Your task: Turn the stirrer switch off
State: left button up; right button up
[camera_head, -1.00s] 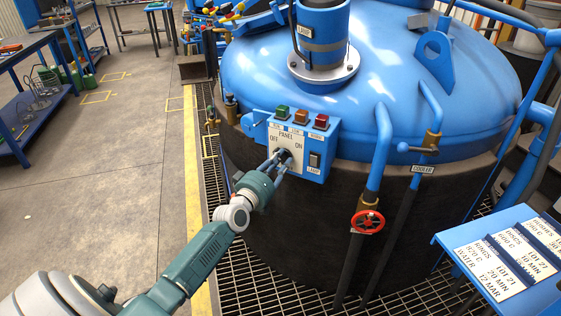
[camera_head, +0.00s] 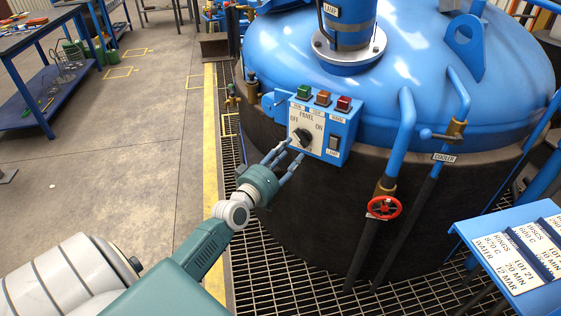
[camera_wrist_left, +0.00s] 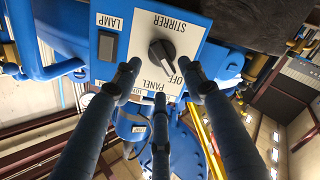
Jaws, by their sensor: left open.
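The stirrer switch is a black rotary knob (camera_head: 300,137) on the white face of the blue control panel (camera_head: 324,121), between OFF at its left and ON at its right. It also shows in the left wrist view (camera_wrist_left: 162,53), under an upside-down STIRRER label, its elongated grip slanting toward the OFF mark. My left gripper (camera_head: 291,151) is open and empty, just in front of and below the knob. In the left wrist view its fingers (camera_wrist_left: 160,78) are spread around the near side of the knob, apparently apart from it. My right gripper is out of view.
A black lamp rocker (camera_head: 334,143) sits right of the knob, below green, orange and red buttons (camera_head: 323,97). A red valve wheel (camera_head: 384,207) and pipes stand to the right. A blue label stand (camera_head: 480,243) is at lower right.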

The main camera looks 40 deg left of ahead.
pick_arm(q)
jog(key=s, duration=0.5)
jog(key=shift+d, duration=0.25)
jog(key=shift+w, duration=0.1)
